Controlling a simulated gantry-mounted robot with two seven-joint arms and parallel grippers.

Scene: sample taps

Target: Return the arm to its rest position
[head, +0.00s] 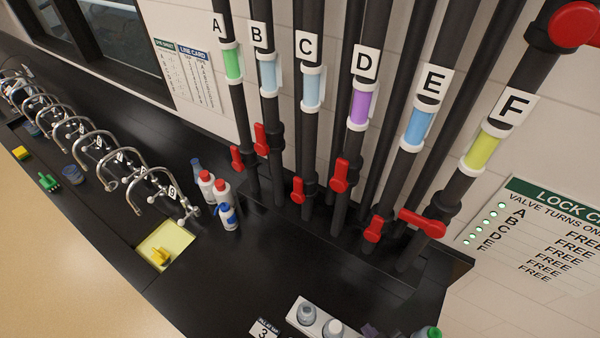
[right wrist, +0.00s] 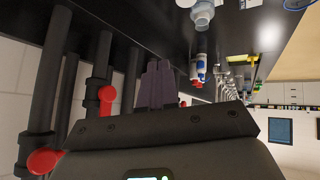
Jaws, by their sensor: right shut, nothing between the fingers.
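My right gripper (right wrist: 153,85) shows in the right wrist view with its two dark fingers together and nothing between them. Its dark fingertips seem to show at the bottom edge of the head view (head: 371,330), right of the white bottle rack. They are in front of the pipes and apart from the red handles. My left gripper is in neither view. The pipes carry labels A to F and coloured bands. The red handle on pipe F (head: 422,223) lies across its pipe. The red handle on pipe D (head: 340,175) runs roughly along its pipe.
A white rack (head: 318,318) with bottles stands at the bottom. Red-capped bottles (head: 207,187) and a blue-white bottle (head: 228,215) stand left of the pipes. Curved taps (head: 150,180) line the left counter. Bare black counter (head: 215,285) lies between. A lock card (head: 540,235) hangs at right.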

